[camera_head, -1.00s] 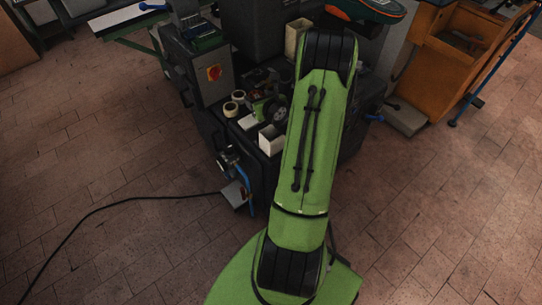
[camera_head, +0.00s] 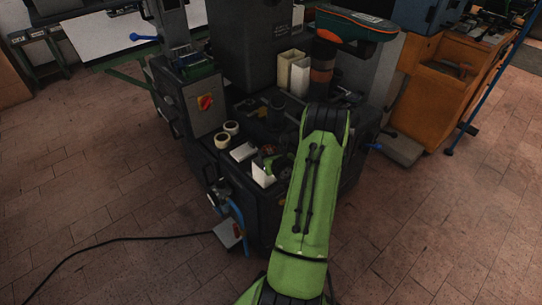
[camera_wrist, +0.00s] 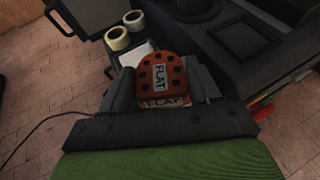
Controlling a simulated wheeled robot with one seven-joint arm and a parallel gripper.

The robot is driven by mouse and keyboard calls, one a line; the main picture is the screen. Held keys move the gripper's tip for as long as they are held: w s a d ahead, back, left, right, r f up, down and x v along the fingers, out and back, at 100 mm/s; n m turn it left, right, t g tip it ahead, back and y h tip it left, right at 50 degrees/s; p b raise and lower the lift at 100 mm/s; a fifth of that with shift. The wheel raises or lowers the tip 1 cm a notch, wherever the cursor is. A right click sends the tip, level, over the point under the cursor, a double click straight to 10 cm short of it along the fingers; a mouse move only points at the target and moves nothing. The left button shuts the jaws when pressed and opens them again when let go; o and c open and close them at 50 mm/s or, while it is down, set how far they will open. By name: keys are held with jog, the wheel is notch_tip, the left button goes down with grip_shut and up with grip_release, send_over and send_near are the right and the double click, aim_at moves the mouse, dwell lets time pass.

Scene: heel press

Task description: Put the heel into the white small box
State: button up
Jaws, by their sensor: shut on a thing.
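The heel (camera_wrist: 155,74), an orange-brown block with black dots and labels reading "FLAT", sits between the two dark fingers of my gripper (camera_wrist: 163,82) in the wrist view. My gripper is shut on it. The white small box (camera_head: 263,174) stands at the front of the dark machine in the head view, just left of my green arm. In the head view the heel cannot be made out, and my arm hides part of the machine top. A pale surface shows beyond the heel in the wrist view; I cannot tell whether it is the box.
Two tape rolls (camera_head: 227,133) lie on the machine's left edge, beside a flat white piece (camera_head: 243,152). Two tall cream containers (camera_head: 291,72) stand farther back. A control box with a red switch (camera_head: 205,102) rises at the left. A black cable (camera_head: 120,239) crosses the open floor.

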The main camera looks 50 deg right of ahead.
jog(key=shift+f+b, duration=0.45)
jog(key=shift+f, duration=0.1)
jog(key=o, duration=1.1)
jog(key=shift+c, duration=0.2)
jog(key=shift+r, duration=0.15)
